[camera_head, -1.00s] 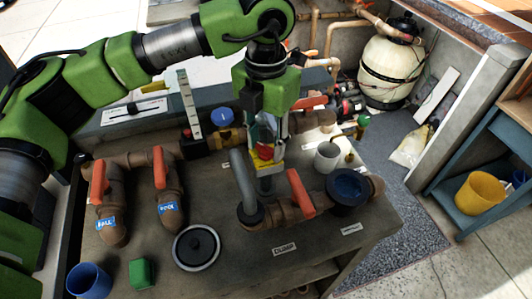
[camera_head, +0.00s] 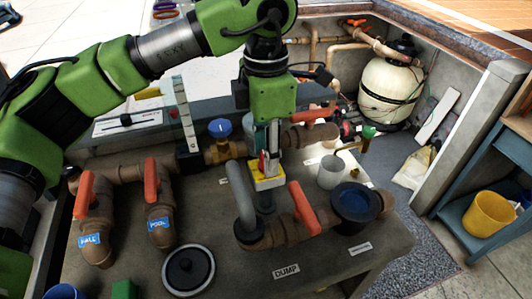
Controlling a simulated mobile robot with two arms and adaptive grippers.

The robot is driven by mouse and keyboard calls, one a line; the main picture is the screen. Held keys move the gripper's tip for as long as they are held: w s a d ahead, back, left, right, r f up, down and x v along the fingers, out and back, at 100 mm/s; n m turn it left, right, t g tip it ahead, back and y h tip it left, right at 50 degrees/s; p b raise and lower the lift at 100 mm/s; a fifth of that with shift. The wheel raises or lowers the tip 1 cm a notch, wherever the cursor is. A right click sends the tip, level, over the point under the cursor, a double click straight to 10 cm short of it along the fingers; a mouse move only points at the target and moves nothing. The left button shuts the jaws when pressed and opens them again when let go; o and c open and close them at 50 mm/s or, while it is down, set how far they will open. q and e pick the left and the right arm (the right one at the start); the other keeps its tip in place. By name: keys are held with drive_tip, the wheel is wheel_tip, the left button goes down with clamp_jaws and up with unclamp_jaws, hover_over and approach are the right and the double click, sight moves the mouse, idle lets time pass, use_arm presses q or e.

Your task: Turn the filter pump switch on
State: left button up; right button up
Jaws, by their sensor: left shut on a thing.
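My left gripper (camera_head: 272,138) comes down from above over the middle of the grey bench. It is shut on a small block (camera_head: 268,178) with yellow, white and red parts, just behind the grey upright pipe. Its fingers hide part of the block, and I cannot tell whether it touches the bench. I cannot make out a filter pump switch for certain. A white panel with a black bar and knob (camera_head: 126,121) is at the back left, apart from the gripper. A dark pump with red parts (camera_head: 350,122) is partly hidden behind the pipes. My right gripper is not in view.
A grey pipe (camera_head: 240,196) rises near the gripper. A cream filter tank (camera_head: 392,90) stands behind.

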use_arm(q)
drive_tip(key=shift+r, duration=0.15)
drive_tip(key=o, duration=0.8)
wheel_tip(320, 180, up, 12)
drive_tip(key=shift+f, duration=0.1)
idle(0.4)
